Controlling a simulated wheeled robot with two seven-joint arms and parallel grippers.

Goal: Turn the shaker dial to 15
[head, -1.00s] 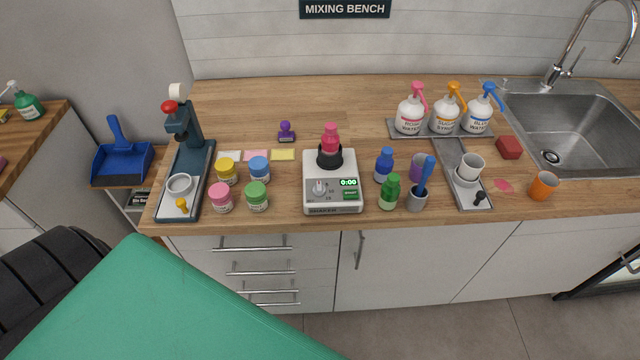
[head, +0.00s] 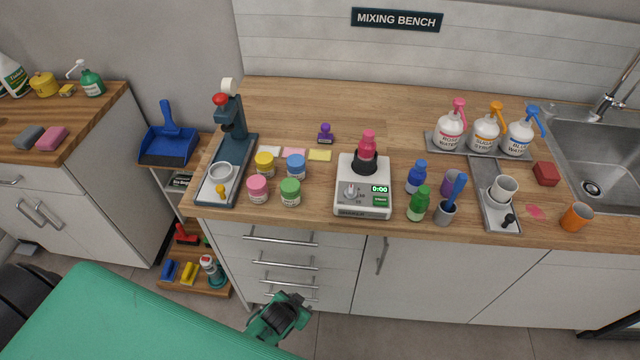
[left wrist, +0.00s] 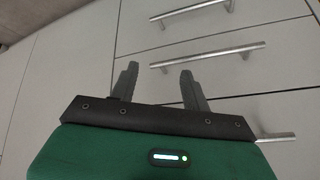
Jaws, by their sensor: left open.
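The white shaker (head: 362,188) stands on the wooden counter, with a pink bottle (head: 367,146) upright in its black holder. Its grey dial (head: 351,191) is on the front panel, left of a green display reading 0:00 and a green button. The dial's exact setting is too small to read. My left gripper (head: 298,304) is low in front of the drawers, below the counter edge and well away from the shaker. In the left wrist view, its two dark fingers (left wrist: 159,82) are apart and empty, facing the drawer handles. My right gripper is not in view.
Several small jars (head: 290,192) stand left of the shaker; blue and green bottles (head: 418,204) stand close on its right. A press (head: 233,130) is at the counter's left end. Drawer handles (head: 281,239) stick out below. The counter behind the shaker is clear.

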